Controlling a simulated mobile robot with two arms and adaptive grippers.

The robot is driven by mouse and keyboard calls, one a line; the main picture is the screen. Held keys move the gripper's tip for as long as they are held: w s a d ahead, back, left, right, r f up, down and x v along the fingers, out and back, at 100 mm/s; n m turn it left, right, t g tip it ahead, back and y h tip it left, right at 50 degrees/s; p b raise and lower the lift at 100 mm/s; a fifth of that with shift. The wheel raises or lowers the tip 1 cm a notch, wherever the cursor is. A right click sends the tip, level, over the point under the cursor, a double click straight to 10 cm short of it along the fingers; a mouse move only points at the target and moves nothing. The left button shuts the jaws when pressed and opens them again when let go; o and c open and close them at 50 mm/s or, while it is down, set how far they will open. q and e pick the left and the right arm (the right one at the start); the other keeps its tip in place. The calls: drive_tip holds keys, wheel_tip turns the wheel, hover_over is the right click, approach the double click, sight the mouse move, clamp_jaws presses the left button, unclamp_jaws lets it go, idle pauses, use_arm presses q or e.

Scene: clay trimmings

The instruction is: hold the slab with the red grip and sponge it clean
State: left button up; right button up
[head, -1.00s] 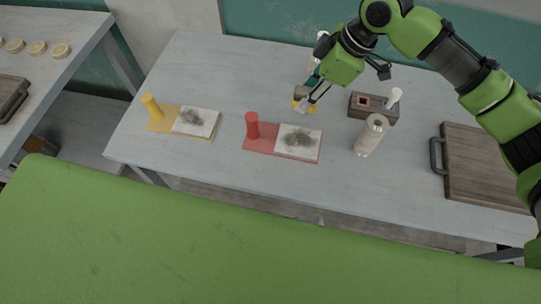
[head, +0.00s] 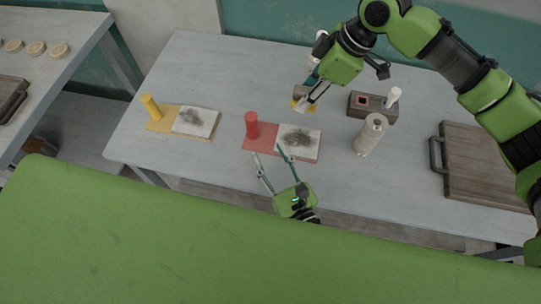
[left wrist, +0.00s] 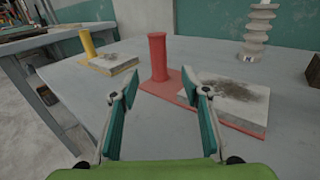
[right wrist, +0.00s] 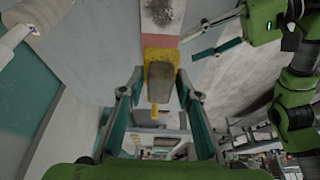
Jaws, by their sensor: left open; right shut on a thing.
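The red grip (head: 252,125) stands upright on a red board (head: 258,144); in the left wrist view the grip (left wrist: 158,57) rises beyond my fingers. A white slab (head: 312,148) with a dark smear lies on the board, right of the grip; the left wrist view shows its smeared top (left wrist: 235,91). My left gripper (head: 268,151) is open and empty, just in front of the board, its fingers pointing at the grip. My right gripper (head: 311,95) is shut on a yellow sponge with a brown block (right wrist: 160,82), behind the slab and apart from it.
A yellow grip (head: 151,107) and another smeared slab (head: 205,126) stand on a yellow board at left. A ribbed pale bottle (head: 370,135) stands right of the red board. Behind it is a dark holder (head: 370,117). A wooden board with a handle (head: 485,165) lies at far right.

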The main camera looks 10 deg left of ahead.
sight(254, 129)
use_arm(q)
drive_tip(key=x, duration=1.2)
drive_tip(key=shift+s+a, duration=0.1)
drive_tip(key=shift+a, duration=0.15)
clamp_jaws()
